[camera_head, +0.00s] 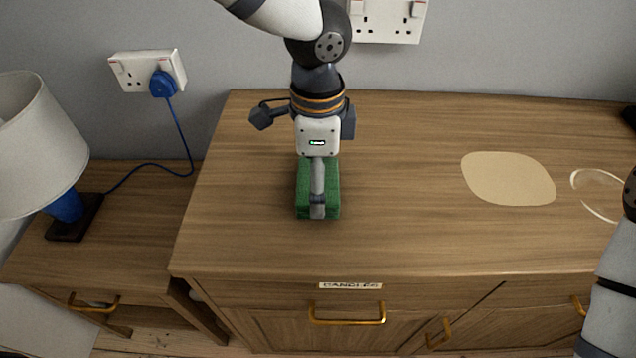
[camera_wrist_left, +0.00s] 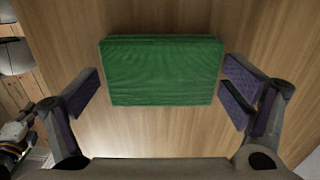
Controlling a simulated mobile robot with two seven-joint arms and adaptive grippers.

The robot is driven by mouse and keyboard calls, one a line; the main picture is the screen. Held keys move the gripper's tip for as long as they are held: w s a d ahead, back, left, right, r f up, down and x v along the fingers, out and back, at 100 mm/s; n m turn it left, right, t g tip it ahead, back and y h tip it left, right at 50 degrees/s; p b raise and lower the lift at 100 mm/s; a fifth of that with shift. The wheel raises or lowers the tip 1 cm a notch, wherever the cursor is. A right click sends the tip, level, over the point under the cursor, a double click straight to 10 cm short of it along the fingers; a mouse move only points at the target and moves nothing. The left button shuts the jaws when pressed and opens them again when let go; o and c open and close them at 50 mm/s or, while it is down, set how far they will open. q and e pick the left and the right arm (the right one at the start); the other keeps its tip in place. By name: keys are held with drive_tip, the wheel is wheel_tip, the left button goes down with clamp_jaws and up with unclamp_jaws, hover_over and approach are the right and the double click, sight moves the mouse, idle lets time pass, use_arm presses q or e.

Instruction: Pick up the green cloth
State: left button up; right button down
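The green cloth (camera_head: 303,190) is a neatly folded rectangular block lying on the wooden cabinet top, left of its middle. My left gripper (camera_head: 317,205) is directly over it, pointing down, and hides part of it in the head view. In the left wrist view, the cloth (camera_wrist_left: 162,72) lies between the two fingers of the left gripper (camera_wrist_left: 161,88). The fingers are spread, one beyond each side of the cloth, with a small gap on both sides. My right gripper is out of view; only part of my right arm shows at the right edge.
The cabinet top (camera_head: 420,225) is clear around the cloth. A beige flat mat (camera_head: 508,178) and a clear round-rimmed item (camera_head: 597,196) are to the right. A lamp (camera_head: 35,140) with a blue cord stands on a lower side table (camera_head: 120,225) at left. The wall (camera_head: 215,60) is behind.

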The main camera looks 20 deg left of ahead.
use_arm(q)
drive_tip(key=c, duration=0.6)
drive_tip(key=shift+o, duration=0.2)
